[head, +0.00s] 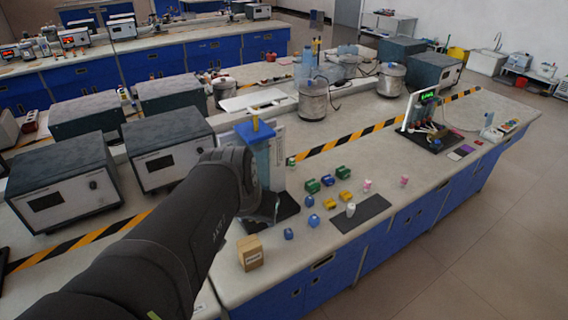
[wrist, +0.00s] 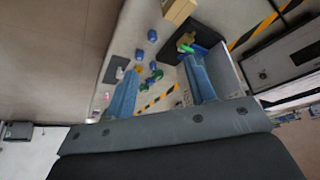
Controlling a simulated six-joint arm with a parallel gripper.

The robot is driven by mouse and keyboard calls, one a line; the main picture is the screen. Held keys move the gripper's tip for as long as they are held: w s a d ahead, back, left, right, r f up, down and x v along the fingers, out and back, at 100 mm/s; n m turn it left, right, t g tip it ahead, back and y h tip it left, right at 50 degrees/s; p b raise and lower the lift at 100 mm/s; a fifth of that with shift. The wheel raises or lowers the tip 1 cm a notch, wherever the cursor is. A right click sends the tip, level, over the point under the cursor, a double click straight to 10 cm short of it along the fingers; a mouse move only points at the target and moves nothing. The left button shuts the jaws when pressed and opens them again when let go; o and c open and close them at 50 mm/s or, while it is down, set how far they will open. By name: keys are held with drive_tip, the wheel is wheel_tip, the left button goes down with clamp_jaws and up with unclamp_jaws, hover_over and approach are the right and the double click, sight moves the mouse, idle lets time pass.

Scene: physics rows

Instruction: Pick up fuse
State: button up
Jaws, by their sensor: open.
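Several small coloured pieces lie on the bench, and I cannot tell which one is the fuse. In the head view there are blue pieces (head: 313,220), green pieces (head: 313,186), yellow pieces (head: 345,199), pink pieces (head: 367,185) and a white piece (head: 350,210) on a dark mat. In the wrist view, blue pieces (wrist: 152,35) and a white piece (wrist: 120,73) show beyond my fingers. My gripper (wrist: 161,66) has its two blue fingers apart with nothing held between them. It is above the bench, apart from the pieces; my arm hides most of it in the head view.
A cardboard box (head: 250,252) stands near the bench's front edge. A dark mat (head: 361,214) lies to its right. Grey instruments (head: 167,148) stand at the left, and metal pots (head: 313,100) farther back. Striped tape (head: 350,134) crosses the bench. Clear bench lies right of the pieces.

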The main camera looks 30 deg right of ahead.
drive_tip(key=w+d+f+m+g, duration=0.1)
drive_tip(key=w+d+m, duration=0.1)
drive_tip(key=d, duration=0.6)
drive_tip(key=w+d+f+m, duration=0.1)
drive_tip(key=w+d, duration=0.2)
drive_tip(key=d, duration=0.4)
drive_tip(key=m+g, duration=0.2)
drive_tip(key=m, duration=0.1)
approach(350, 206)
drive_tip(key=shift+h, duration=0.4)
drive_tip(key=x, duration=0.3)
drive_tip(key=a+x, duration=0.1)
drive_tip(key=x, duration=0.2)
drive_tip(key=shift+f, duration=0.4)
drive_tip(key=shift+d+x, duration=0.15)
drive_tip(key=shift+x, duration=1.15)
drive_tip(key=shift+d+x, duration=0.1)
drive_tip(key=shift+x, duration=1.15)
drive_tip(key=shift+r, duration=0.1)
drive_tip(key=c, duration=1.1)
